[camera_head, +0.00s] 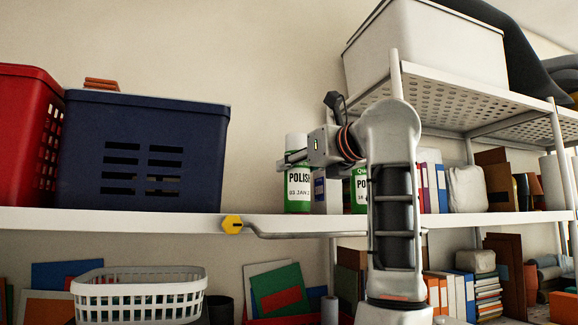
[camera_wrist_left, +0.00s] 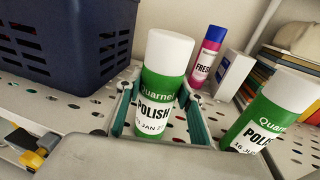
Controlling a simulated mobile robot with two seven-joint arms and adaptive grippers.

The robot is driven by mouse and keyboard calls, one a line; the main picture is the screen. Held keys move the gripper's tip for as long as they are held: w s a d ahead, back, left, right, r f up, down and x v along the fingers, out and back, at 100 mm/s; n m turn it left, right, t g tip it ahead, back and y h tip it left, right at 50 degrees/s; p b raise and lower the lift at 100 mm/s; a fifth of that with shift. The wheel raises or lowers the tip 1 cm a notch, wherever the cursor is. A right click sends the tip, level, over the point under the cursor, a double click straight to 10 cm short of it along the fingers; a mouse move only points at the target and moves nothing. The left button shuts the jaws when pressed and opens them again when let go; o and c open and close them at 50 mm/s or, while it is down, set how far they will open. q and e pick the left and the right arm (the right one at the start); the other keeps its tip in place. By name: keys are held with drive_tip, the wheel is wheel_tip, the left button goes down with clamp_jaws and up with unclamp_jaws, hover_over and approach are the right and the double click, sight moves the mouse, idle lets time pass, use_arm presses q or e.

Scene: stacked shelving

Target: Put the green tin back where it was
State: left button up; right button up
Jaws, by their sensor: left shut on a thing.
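A green tin (camera_head: 297,190) with a white cap and a POLISH label is upright at the middle shelf, right of the blue basket. My left gripper (camera_head: 291,160) is shut around it. In the left wrist view the tin (camera_wrist_left: 160,85) is between the two fingers of the left gripper (camera_wrist_left: 158,112). I cannot tell whether its base touches the shelf. A second green POLISH tin (camera_wrist_left: 267,115) stands to the right; in the head view it (camera_head: 361,190) is partly hidden by my arm. My right gripper is not in view.
The blue basket (camera_head: 140,150) stands close left of the held tin. A pink can (camera_wrist_left: 205,57) and a white box (camera_wrist_left: 232,73) stand behind it. The white shelf edge (camera_head: 120,221) runs below, with a yellow-ended rod (camera_head: 233,225) in front. A white bin (camera_head: 430,45) sits above right.

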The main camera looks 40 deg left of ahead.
use_arm(q)
drive_tip(key=shift+w+d, duration=0.2)
drive_tip(key=shift+f, duration=0.2)
drive_tip(key=o, duration=1.4)
drive_tip(key=shift+o, duration=0.2)
drive_tip(key=shift+a, duration=0.1)
